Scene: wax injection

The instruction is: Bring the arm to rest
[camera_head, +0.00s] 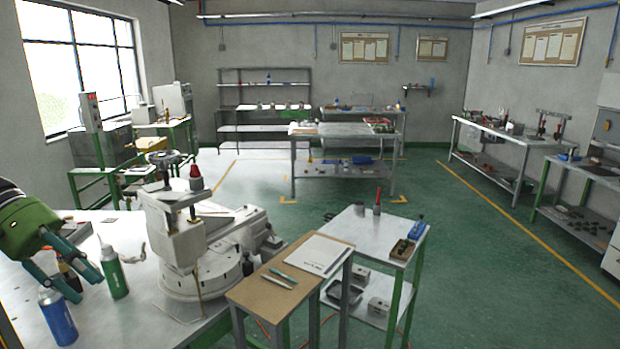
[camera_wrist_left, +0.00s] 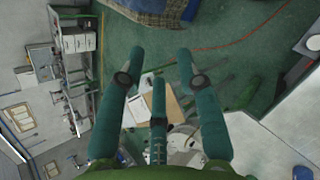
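My left arm comes in from the left edge of the head view, with a green gripper body and teal fingers. The left gripper (camera_head: 88,284) hangs over the left part of the metal table (camera_head: 150,325), beside the bottles. In the left wrist view its fingers (camera_wrist_left: 160,58) are spread apart with nothing between them, so it is open and empty. My right gripper is in neither view.
A green bottle (camera_head: 113,272), a blue bottle (camera_head: 57,316) and a dark bottle (camera_head: 68,275), partly hidden by fingers, stand close by. The wax injection machine (camera_head: 187,238) stands to the right. Beyond it is a small table with a clipboard (camera_head: 308,253). Green floor (camera_head: 480,290) is clear further right.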

